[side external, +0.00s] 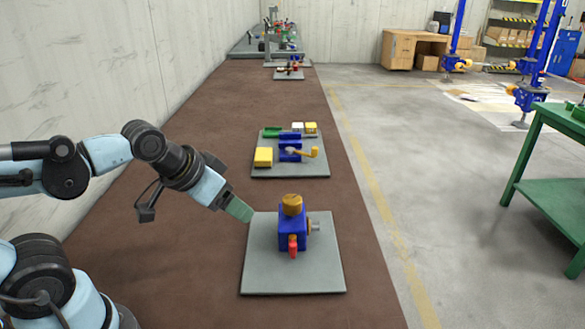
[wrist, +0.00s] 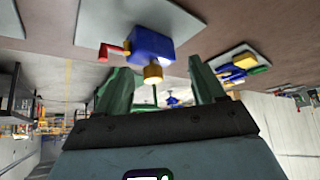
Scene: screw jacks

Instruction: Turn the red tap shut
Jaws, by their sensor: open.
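The red tap (side external: 292,246) is a small red handle on the front face of a blue block (side external: 286,228). The block has a brown-gold cap (side external: 292,204) on top and a grey stub on its right side. In the wrist view the red tap (wrist: 108,50) sticks out left of the blue block (wrist: 150,44), and the gold cap (wrist: 153,73) points towards my fingers. My gripper (side external: 240,209) has green fingers and is left of the block, apart from it. In the wrist view my gripper (wrist: 160,90) is open, with nothing held between the fingers.
The block stands on a grey plate (side external: 270,278) on the brown bench (side external: 210,255). Behind is a second plate (side external: 290,171) with yellow, blue, green and white parts. A wall is at the left. A green table (side external: 550,152) stands at the right, off the bench.

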